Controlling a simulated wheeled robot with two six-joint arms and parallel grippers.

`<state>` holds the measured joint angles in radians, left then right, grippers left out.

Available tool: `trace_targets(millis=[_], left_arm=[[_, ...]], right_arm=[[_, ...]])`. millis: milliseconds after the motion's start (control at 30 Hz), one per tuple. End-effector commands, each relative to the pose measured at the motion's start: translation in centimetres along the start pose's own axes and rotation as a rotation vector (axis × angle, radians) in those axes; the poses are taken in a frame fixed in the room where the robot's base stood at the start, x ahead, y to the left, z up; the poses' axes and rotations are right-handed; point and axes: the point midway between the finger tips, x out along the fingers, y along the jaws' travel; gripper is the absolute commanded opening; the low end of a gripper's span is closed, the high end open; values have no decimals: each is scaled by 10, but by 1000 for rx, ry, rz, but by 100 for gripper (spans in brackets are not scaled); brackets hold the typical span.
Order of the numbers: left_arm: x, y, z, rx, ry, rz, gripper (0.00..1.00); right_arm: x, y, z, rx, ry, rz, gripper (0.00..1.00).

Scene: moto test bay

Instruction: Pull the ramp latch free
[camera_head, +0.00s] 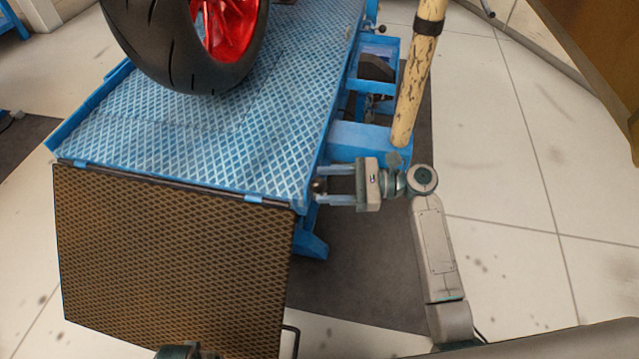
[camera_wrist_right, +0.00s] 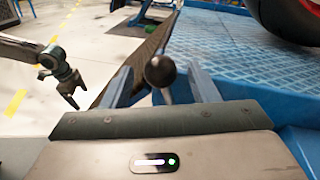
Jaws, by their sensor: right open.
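The ramp latch shows as a dark round ball knob (camera_wrist_right: 160,70) on a short stem in the right wrist view. It also shows small at the lift's near right corner in the head view (camera_head: 318,186). My right gripper (camera_head: 325,184) is open, its two fingers pointing left at that corner. In the wrist view the knob appears between the open fingers (camera_wrist_right: 163,88); contact is not visible. The ramp (camera_head: 170,260) is a brown mesh plate joined to the blue lift's near edge. My left gripper (camera_wrist_right: 72,90) hangs at the left of the wrist view, too small to read its jaws.
The blue lift table (camera_head: 215,135) carries a motorcycle wheel (camera_head: 190,45) with a red rim. A worn wooden pole (camera_head: 418,80) with a black band stands close behind my right gripper. The pale floor (camera_head: 510,200) on the right is clear.

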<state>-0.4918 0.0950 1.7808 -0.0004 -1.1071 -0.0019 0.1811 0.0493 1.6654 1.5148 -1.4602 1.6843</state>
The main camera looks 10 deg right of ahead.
Motion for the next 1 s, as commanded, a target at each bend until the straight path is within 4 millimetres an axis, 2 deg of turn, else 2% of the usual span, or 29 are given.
trace_targets(millis=[33, 200, 400, 600, 833, 867, 1000], left_arm=[[-3, 0, -3, 0, 8, 0, 88], [-12, 0, -10, 1, 20, -1, 88], [-19, 0, -11, 2, 22, -1, 88], [-23, 0, -7, 4, 15, -1, 88], [-24, 0, -9, 3, 20, -1, 88], [-24, 0, -9, 3, 20, -1, 88], [-22, 0, -11, 3, 22, -2, 88]], right_arm=[[-12, 0, -2, 0, 6, 0, 54], [-44, 0, -2, 0, 5, 0, 54], [-71, 0, -1, 0, 3, -1, 54], [-81, 0, 0, 0, 0, 0, 54], [-82, 0, 0, 0, -1, 0, 54], [-82, 0, 0, 0, -1, 0, 50], [-83, -2, -1, -49, -1, -4, 23]])
